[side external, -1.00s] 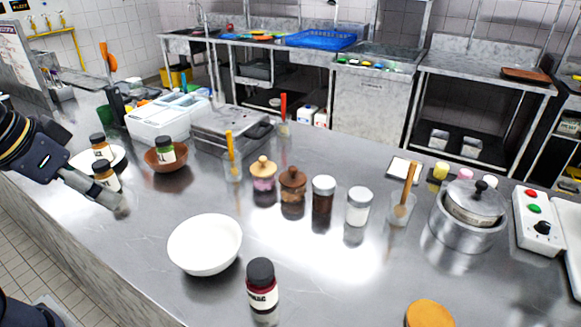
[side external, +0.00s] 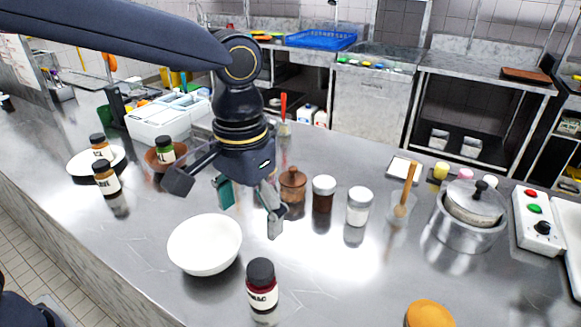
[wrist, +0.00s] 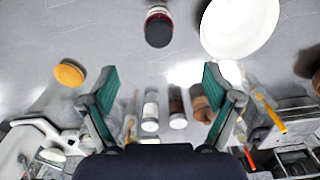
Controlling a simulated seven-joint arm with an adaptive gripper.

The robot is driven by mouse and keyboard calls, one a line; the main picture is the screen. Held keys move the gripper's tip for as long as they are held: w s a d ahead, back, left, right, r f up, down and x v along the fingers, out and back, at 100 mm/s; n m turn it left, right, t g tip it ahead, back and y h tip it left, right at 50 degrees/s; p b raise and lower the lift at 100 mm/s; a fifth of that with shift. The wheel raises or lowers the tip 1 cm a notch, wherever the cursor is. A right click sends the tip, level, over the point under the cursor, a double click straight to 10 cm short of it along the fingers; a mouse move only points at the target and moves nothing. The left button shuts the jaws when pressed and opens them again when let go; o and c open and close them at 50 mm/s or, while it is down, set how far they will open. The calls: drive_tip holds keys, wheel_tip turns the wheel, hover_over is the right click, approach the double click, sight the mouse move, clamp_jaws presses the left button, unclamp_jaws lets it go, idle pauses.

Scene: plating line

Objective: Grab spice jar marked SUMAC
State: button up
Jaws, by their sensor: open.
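The spice jar (side external: 262,287) with a black lid, dark red contents and a white label stands upright on the steel counter, near its front edge; the label's visible letters end in "MAC". It also shows at the top of the wrist view (wrist: 158,28), lid toward the camera. My gripper (side external: 248,208) is above the counter, behind the jar and the white bowl, fingers pointing down. In the wrist view my gripper (wrist: 158,78) has its two green-padded fingers wide apart with nothing between them. It is apart from the jar.
A white bowl (side external: 204,244) stands beside the jar, to its left. A brown lidded jar (side external: 292,185) and two white-lidded jars (side external: 323,194) (side external: 359,207) stand behind. An orange lid (side external: 429,314) is at the lower right. Counter between jar and orange lid is clear.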

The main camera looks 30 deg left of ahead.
sight(261, 268)
wheel_tip(261, 268, down, 11)
drive_tip(key=shift+f, duration=0.15)
drive_tip(key=f, duration=0.5)
drive_tip(key=shift+w+d, duration=0.2)
drive_tip(key=shift+w, duration=0.15)
drive_tip(key=shift+c, duration=0.4)
drive_tip(key=c, duration=1.4)
